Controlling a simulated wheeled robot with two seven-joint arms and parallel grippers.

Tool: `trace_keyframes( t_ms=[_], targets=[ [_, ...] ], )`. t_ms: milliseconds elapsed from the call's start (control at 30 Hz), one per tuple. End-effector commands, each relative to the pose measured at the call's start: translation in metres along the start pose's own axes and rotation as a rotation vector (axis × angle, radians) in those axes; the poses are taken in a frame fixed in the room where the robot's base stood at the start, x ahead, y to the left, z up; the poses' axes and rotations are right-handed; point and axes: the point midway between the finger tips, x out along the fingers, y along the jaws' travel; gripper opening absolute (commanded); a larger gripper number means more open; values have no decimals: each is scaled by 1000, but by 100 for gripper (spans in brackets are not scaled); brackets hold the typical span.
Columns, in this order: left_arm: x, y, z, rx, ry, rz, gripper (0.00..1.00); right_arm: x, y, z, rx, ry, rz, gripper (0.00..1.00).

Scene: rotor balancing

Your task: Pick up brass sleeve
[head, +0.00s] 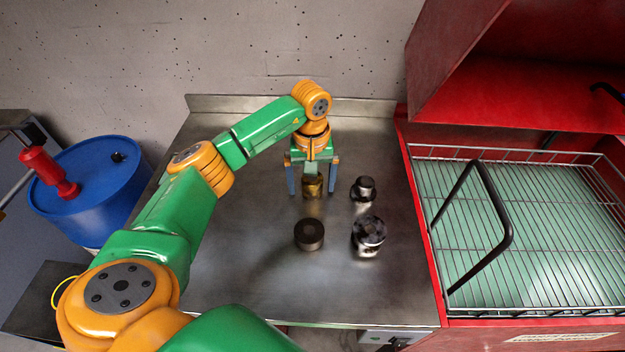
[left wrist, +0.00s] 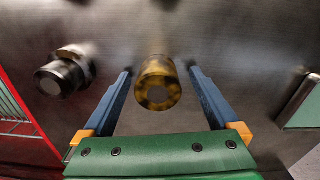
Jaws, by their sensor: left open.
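The brass sleeve (head: 313,187) stands upright on the steel table toward the back, a yellow-brown mottled cylinder. In the left wrist view the brass sleeve (left wrist: 158,82) sits near and between the tips of the blue fingers. My left gripper (head: 312,190) is open around it, pointing down, with one finger on each side. The left wrist view also shows my left gripper (left wrist: 158,82) with gaps between the fingers and the sleeve. My right gripper is not in view.
A shiny stepped metal part (head: 364,190) stands just right of the sleeve. A dark ring-shaped cylinder (head: 309,235) and a larger shiny metal part (head: 369,233) stand nearer. A red cabinet with a wire rack (head: 540,230) borders the right. A blue drum (head: 95,190) stands left.

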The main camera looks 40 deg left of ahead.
Motion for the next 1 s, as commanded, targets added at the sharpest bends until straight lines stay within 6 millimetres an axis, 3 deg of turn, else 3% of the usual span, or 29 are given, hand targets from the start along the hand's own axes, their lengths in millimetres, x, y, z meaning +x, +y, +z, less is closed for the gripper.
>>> trace_keyframes(
  t_ms=[133,167,500,867,1000],
  targets=[
    [1,0,0,0,0,1,94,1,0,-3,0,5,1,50],
    [1,0,0,0,0,0,89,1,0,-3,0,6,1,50],
    [0,0,0,0,0,1,0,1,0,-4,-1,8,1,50],
    [-2,0,0,0,1,2,0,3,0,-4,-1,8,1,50],
    [-14,1,-1,0,4,4,0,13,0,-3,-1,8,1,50]
  ],
)
